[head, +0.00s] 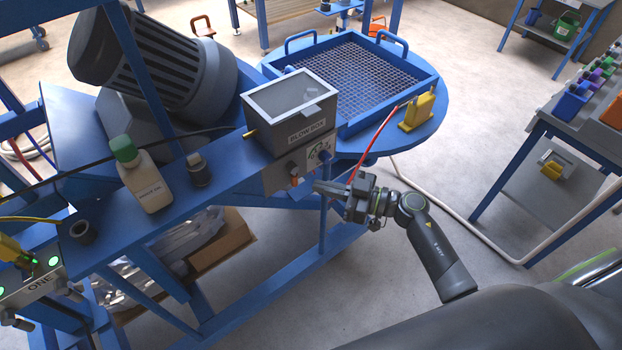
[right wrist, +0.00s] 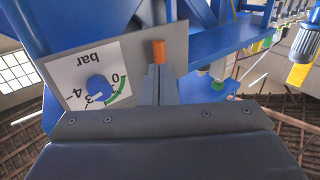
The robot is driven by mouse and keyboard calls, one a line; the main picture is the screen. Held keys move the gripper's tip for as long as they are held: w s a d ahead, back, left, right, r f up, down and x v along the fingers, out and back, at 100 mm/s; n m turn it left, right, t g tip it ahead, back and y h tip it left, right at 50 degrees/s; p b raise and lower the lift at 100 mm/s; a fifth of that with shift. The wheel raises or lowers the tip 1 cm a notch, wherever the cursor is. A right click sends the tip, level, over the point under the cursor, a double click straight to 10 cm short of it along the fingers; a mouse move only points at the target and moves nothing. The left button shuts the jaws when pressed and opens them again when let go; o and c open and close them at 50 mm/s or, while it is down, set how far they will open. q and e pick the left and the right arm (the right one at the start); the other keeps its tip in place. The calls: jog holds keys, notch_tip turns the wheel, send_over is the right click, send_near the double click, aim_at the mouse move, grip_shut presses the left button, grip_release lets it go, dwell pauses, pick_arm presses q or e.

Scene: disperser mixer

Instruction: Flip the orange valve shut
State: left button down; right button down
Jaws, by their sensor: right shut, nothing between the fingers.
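In the right wrist view the orange valve (right wrist: 159,51) stands upright in the picture, just beyond my fingertips. My right gripper (head: 318,187) points left toward the panel, shut and empty. In the right wrist view the shut fingers (right wrist: 158,78) line up with the handle and partly cover its lower end. I cannot tell whether they touch it. My left gripper is not in view.
A gauge dial with a blue knob (right wrist: 98,87) sits beside the valve on the same panel. A red cable (head: 373,143) hangs behind my right gripper.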

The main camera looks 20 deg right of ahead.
aim_at(294, 177)
jog(key=x, duration=0.3)
jog(key=shift+w+a, duration=0.15)
jog(key=shift+a, duration=0.1)
